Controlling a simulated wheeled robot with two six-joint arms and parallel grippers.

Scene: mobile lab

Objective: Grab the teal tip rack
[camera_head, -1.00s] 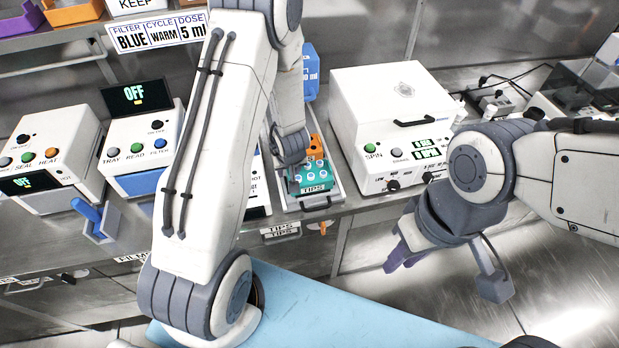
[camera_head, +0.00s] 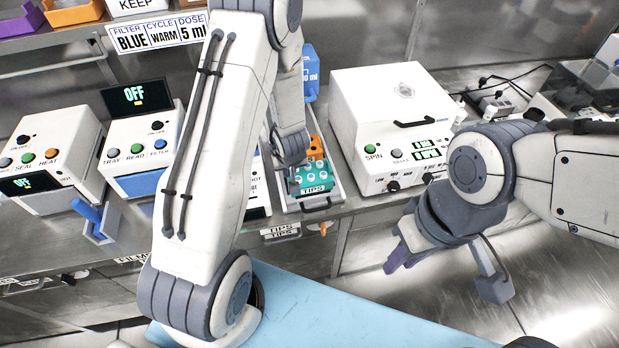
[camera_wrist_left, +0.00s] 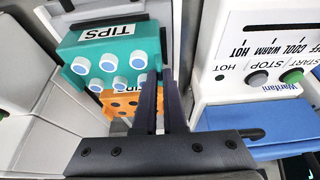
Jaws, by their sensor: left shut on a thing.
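The teal tip rack (camera_head: 314,178) has a white TIPS label and several pale round tips on top. It sits at the front of a narrow grey tray on the bench, and also shows large in the left wrist view (camera_wrist_left: 112,52). My left gripper (camera_head: 293,183) reaches down at the rack's left side. In the left wrist view its dark fingers (camera_wrist_left: 160,90) are close together, shut on the edge of the teal rack. My right gripper (camera_head: 440,268) hangs over the floor at the right, away from the rack; its finger gap is unclear.
An orange rack (camera_head: 315,150) stands directly behind the teal one in the grey tray (camera_head: 336,184). A blue box (camera_head: 310,75) is farther back. A white SPIN machine (camera_head: 390,120) stands close at the right. White machines with OFF screens (camera_head: 140,140) stand left.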

